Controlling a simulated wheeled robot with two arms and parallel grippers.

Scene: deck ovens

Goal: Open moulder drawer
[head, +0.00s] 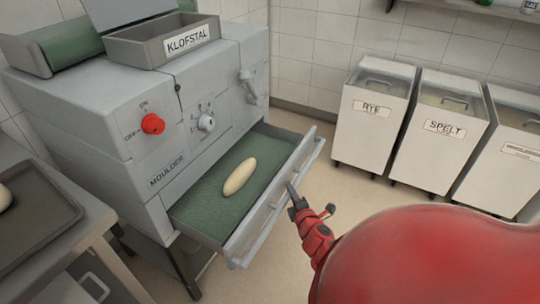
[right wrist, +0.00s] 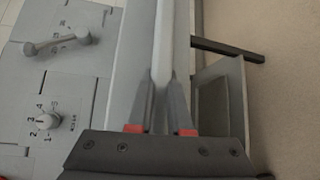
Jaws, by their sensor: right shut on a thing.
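The grey moulder (head: 140,110) stands at the left in the head view. Its drawer (head: 218,243) is pulled out, showing a green lining with one pale oblong dough piece (head: 240,177) lying on it. My right gripper (head: 293,194) is at the drawer's front, shut on the long bar handle (head: 310,160). In the right wrist view, the two fingers of my right gripper (right wrist: 161,100) sit on either side of the pale handle bar (right wrist: 164,45). My left gripper is not in view.
A table with a dark tray (head: 40,225) stands at the lower left. White bins labelled RYE (head: 372,130) and SPELT (head: 436,150), with another beside them, line the wall at the right. Beige floor is clear between drawer and bins.

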